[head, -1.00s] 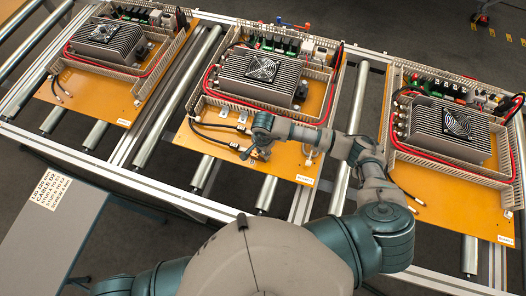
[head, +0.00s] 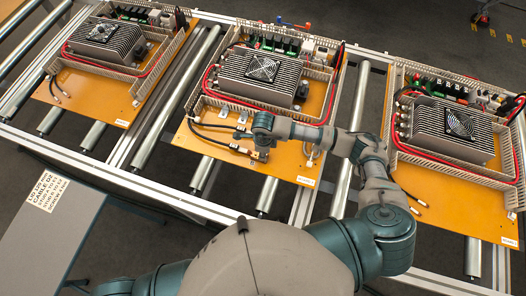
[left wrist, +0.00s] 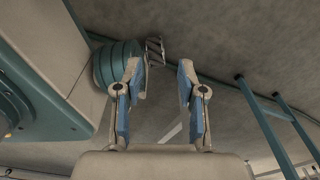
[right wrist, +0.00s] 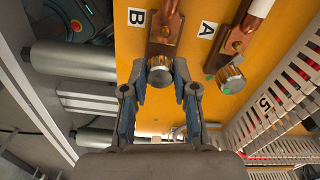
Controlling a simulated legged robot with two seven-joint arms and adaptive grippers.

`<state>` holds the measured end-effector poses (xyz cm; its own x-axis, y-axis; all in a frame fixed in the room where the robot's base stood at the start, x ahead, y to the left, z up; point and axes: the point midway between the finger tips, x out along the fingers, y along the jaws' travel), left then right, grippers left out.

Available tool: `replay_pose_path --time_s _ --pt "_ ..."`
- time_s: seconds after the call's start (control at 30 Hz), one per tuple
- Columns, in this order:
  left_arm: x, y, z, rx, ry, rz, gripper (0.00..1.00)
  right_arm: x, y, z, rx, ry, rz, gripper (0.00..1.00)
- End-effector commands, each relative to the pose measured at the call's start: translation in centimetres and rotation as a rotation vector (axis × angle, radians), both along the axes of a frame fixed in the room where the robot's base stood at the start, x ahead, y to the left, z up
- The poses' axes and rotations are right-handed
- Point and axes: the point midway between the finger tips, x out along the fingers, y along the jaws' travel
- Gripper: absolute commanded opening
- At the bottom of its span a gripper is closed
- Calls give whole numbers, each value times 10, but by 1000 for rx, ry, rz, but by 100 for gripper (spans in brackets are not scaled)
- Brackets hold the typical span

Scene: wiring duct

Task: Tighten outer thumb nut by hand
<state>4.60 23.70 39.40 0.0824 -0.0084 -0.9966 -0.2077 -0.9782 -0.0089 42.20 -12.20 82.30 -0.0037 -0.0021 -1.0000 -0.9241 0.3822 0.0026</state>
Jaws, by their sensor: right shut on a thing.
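In the right wrist view a silver knurled thumb nut (right wrist: 160,74) sits on a copper lug (right wrist: 165,35) beside the label B (right wrist: 137,17). My right gripper (right wrist: 160,66) is shut on this nut, one finger on each side. A second thumb nut (right wrist: 230,80) with a green mark sits apart on the lug beside label A (right wrist: 207,29). In the head view my right gripper (head: 260,153) is over the front of the middle orange board (head: 285,163), and the wrist partly hides the lugs. My left gripper (left wrist: 160,72) is open and empty in the left wrist view, away from the boards.
The middle board carries a finned box with a fan (head: 262,70) and slotted wiring duct (head: 290,112). Similar boards stand left (head: 98,98) and right (head: 455,205) on the roller conveyor. Slotted duct (right wrist: 285,95) also runs right of the nuts. A grey table (head: 45,235) stands front left.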

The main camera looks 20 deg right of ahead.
Motion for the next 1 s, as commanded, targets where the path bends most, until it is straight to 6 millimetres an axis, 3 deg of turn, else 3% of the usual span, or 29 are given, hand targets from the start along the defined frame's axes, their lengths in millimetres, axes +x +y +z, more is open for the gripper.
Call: replay_pose_path --time_s 0.67,1.0 --pt "-7 6 2 5 -5 -7 40 6 0 6 5 -15 -647 0" --pt "-23 9 7 7 11 -9 40 6 -1 6 6 -13 -970 0"
